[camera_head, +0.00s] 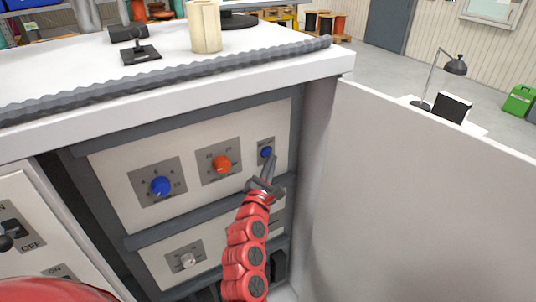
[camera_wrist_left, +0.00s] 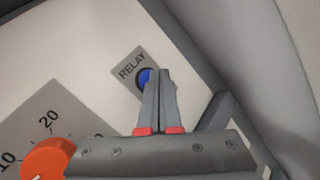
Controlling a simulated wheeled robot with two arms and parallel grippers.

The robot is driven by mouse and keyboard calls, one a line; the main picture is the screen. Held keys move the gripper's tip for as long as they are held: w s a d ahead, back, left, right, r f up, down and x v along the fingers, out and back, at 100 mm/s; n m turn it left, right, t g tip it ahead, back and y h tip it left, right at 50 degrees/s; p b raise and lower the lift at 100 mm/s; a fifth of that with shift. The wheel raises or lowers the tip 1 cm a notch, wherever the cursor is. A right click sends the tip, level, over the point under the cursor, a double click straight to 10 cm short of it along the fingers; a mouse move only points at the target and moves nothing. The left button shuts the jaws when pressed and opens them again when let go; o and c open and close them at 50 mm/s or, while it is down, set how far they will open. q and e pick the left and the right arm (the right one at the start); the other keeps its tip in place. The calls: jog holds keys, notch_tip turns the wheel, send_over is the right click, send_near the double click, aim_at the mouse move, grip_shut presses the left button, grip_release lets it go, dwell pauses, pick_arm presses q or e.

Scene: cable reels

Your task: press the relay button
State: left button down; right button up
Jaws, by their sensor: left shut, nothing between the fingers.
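The relay button (camera_head: 266,152) is a small round blue button on a grey plate at the right end of the upper cabinet panel. In the left wrist view the blue button (camera_wrist_left: 146,77) shows below the word RELAY, partly hidden behind the fingers. My left gripper (camera_head: 271,158) is shut and empty, with its fingertips right at the button in both views. I cannot tell whether the tips touch it. My right gripper does not show.
An orange knob (camera_head: 222,164) and a blue knob (camera_head: 161,186) sit left of the button. A lower panel has a pale knob (camera_head: 187,261). An open white cabinet door (camera_head: 430,190) stands on the right. A grey corrugated hose (camera_head: 170,76) lies along the top edge.

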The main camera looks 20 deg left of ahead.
pick_arm(q)
jog(key=shift+w+a+b, duration=0.3)
jog(key=shift+b, duration=0.05)
dwell(0.5)
dwell(0.3)
jog(key=shift+s+d+p, duration=0.3)
jog(key=shift+s+d, duration=0.25)
jog(key=shift+d, duration=0.1)
jog(key=s+d+p, duration=0.1)
jog(key=d, duration=0.1)
jog(key=s+d+p, duration=0.1)
jog(key=s+d, duration=0.1)
dwell(0.4)
jog(key=shift+a+f, duration=0.1)
dwell(0.5)
